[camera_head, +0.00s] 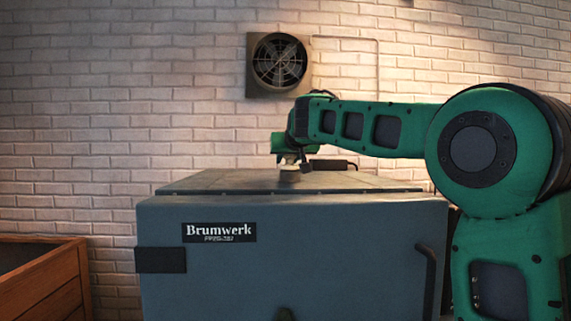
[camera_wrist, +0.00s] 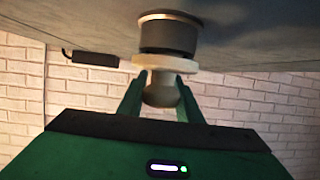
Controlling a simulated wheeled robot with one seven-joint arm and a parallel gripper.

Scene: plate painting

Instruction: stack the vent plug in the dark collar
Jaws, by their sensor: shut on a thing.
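The vent plug (camera_wrist: 165,64) has a pale round flange and a rounded knob. My gripper (camera_wrist: 160,92) is shut on that knob, with one finger on each side. The dark collar (camera_wrist: 167,38) is a short dark cylinder with a lighter rim at the lid, lined up with the plug in the wrist view. The flange meets or overlaps the collar's near end there; I cannot tell whether they touch. In the head view my gripper (camera_head: 290,158) points down over the kiln lid, with the pale plug (camera_head: 289,172) under it. The collar is not clear there.
The blue-grey kiln (camera_head: 300,265) with a flat lid (camera_head: 215,181) fills the middle. A dark bar with a cable (camera_head: 335,164) lies behind the gripper and also shows in the wrist view (camera_wrist: 95,59). A wooden crate (camera_head: 45,283) stands left. A wall fan (camera_head: 279,63) hangs behind.

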